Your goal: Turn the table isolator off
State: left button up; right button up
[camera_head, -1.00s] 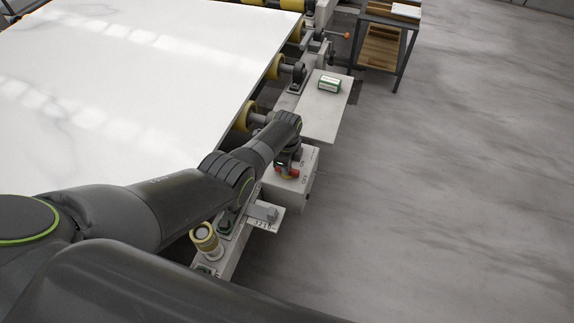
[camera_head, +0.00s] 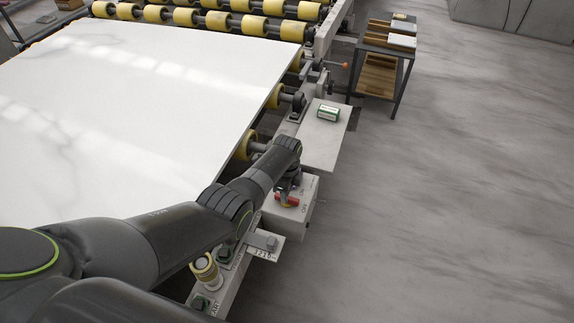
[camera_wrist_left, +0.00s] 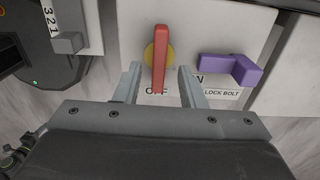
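The isolator is a pale box (camera_head: 309,187) with a red handle (camera_wrist_left: 160,60) on a yellow disc. In the left wrist view the handle stands nearly upright, its lower end over the OFF label (camera_wrist_left: 156,91). The handle also shows in the head view (camera_head: 286,199). My left gripper (camera_wrist_left: 159,72) is open, one finger on each side of the handle, with visible gaps. I cannot tell how deep the fingers reach. In the head view my wrist hides part of the box top. A purple lock bolt (camera_wrist_left: 232,69) sits right of the handle. My right gripper is not in view.
A grey lever (camera_wrist_left: 68,43) beside numbers is left of the isolator. The white stone slab (camera_head: 120,110) lies left. A ledge holds a small green-and-white box (camera_head: 328,113).

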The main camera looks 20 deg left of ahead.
pick_arm(q)
notch_tip(320, 180, up, 15)
jog(key=p, duration=0.1)
dwell(0.4)
dwell(0.4)
